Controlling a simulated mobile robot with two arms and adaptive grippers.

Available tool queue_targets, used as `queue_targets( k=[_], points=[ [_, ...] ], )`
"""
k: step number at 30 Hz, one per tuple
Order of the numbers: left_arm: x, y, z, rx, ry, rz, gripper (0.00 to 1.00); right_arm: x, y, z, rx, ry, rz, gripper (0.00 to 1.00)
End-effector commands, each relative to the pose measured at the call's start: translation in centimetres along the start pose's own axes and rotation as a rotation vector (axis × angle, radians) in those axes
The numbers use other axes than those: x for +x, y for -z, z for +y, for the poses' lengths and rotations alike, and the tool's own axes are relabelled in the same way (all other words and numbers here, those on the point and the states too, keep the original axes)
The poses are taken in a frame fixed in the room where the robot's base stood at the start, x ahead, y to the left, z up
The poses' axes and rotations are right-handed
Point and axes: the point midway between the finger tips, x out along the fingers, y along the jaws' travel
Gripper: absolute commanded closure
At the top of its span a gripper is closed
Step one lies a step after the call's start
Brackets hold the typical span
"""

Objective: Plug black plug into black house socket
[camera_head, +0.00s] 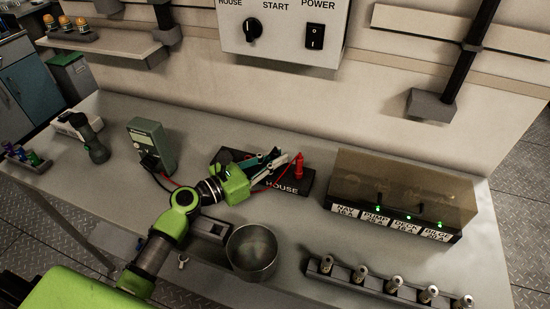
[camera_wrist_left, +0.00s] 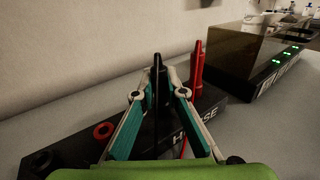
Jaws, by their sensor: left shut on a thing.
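My left gripper (camera_head: 278,158) is shut on the black plug, over the black socket block (camera_head: 305,182) with the white HOUSE label. In the left wrist view, the black plug (camera_wrist_left: 157,75) stands upright between the fingertips (camera_wrist_left: 158,92). Its lower end and the black house socket are hidden behind the fingers, so I cannot tell whether it is in the socket. A red plug (camera_head: 299,166) stands upright at the block's right end, and it also shows in the left wrist view (camera_wrist_left: 197,72). My right gripper is not in view.
The green meter (camera_head: 151,144) with its leads stands left of the arm. A metal bowl (camera_head: 252,250) is in front. A fuse box (camera_head: 400,195) with green lights stands to the right. In the left wrist view, a red socket ring (camera_wrist_left: 103,131) and a black one (camera_wrist_left: 39,162) are empty.

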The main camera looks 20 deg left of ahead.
Motion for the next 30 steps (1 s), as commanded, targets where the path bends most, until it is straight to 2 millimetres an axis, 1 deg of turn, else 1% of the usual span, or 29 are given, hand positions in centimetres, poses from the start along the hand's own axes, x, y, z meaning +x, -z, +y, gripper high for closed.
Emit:
queue_targets(
  k=[1,2,3,4,13,16,19,24,27,30],
  points=[
    [-0.1,0.5,-0.1,-0.002,0.002,0.008,1.00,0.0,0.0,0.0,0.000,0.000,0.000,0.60],
    [-0.1,0.5,-0.1,-0.003,0.002,0.008,0.86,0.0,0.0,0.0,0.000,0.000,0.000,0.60],
    [-0.1,0.5,-0.1,-0.003,0.002,0.009,0.75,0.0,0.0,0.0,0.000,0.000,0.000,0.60],
    [-0.1,0.5,-0.1,-0.003,0.002,0.008,0.69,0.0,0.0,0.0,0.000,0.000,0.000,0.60],
    [-0.1,0.3,-0.1,-0.002,0.002,0.006,0.69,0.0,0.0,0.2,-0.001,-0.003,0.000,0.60],
    [-0.5,0.4,-0.1,-0.003,0.001,0.006,0.69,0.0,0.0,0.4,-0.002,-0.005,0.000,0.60],
    [-1.7,0.4,-0.1,-0.003,0.001,0.007,0.69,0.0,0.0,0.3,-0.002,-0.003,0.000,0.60],
    [-4.7,0.5,-0.1,-0.003,0.001,0.009,0.69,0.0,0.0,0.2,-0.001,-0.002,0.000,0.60],
    [-6.1,0.5,-0.1,-0.004,0.001,0.009,0.69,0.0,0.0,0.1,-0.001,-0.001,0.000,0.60],
    [-7.1,0.4,-0.1,-0.002,0.001,0.008,0.69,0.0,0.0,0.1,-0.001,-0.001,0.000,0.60]
  ],
)
